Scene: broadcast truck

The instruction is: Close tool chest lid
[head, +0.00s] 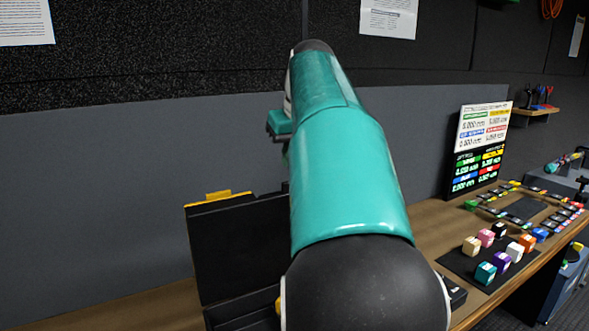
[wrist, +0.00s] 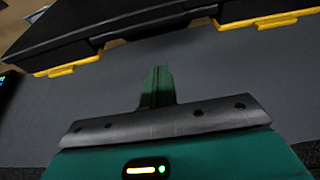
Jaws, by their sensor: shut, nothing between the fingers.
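The black tool chest stands on the bench in the head view, its lid (head: 232,245) raised upright with a yellow latch (head: 217,196) on the top edge. Only a sliver of the chest's body (head: 243,318) shows; my arm hides the rest. In the wrist view the dark lid (wrist: 135,25) crosses the top, with yellow latches on its edge (wrist: 68,69). My gripper (wrist: 157,72) is shut and empty, its green fingers pointing toward the lid's edge. A grey strip shows between fingertips and lid, so they look apart. In the head view my arm mostly hides the gripper.
Right of the chest, the brown bench (head: 440,262) carries a dark mat with several coloured cubes (head: 500,250). Behind them stand a label board (head: 480,145) and rows of small coloured items. A grey wall panel (head: 130,185) rises behind the chest. The bench left of it looks clear.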

